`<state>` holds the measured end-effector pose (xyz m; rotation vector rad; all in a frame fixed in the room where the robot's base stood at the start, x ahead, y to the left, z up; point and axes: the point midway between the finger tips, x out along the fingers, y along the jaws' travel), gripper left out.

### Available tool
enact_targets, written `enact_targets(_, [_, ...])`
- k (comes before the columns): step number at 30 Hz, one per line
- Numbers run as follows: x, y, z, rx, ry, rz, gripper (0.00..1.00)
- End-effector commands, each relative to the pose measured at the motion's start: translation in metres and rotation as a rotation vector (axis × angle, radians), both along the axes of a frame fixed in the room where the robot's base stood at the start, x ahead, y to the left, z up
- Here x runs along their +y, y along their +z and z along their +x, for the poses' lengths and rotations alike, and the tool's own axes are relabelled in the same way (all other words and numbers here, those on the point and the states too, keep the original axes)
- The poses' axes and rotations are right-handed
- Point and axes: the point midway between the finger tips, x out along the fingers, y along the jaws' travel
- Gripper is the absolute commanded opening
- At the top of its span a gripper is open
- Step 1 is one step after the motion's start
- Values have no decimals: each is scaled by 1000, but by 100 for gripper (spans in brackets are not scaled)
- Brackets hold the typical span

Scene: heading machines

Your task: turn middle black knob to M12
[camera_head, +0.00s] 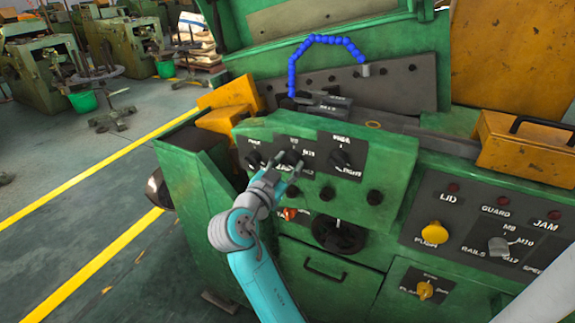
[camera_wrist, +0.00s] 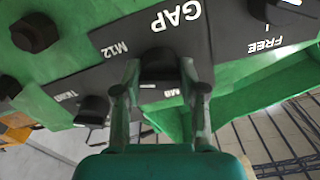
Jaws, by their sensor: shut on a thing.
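The middle black knob (camera_head: 291,157) is on the green machine's upper black panel, between the left black knob (camera_head: 253,158) and the right black knob (camera_head: 341,159). My gripper (camera_head: 287,168) reaches it from below and in front, partly covering it. In the wrist view the two fingers of my gripper (camera_wrist: 160,80) stand on either side of the middle black knob (camera_wrist: 158,64) and are shut on it. The M12 mark (camera_wrist: 108,50) shows left of the knob there, with GAP (camera_wrist: 180,18) above.
A right-hand panel has a yellow push button (camera_head: 434,234) and a grey selector (camera_head: 498,246). A blue hose (camera_head: 325,42) arches above. Open floor lies left.

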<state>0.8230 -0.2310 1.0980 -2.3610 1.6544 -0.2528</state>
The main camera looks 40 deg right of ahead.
Motion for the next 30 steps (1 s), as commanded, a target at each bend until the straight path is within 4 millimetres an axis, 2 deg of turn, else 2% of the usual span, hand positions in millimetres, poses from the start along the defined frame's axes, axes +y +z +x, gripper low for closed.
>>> enact_targets(12, [0,0,1,-190,0,70,6])
enact_targets(29, [0,-1,1,-221,1,82,6])
enact_targets(30, [0,-1,1,-221,1,82,43])
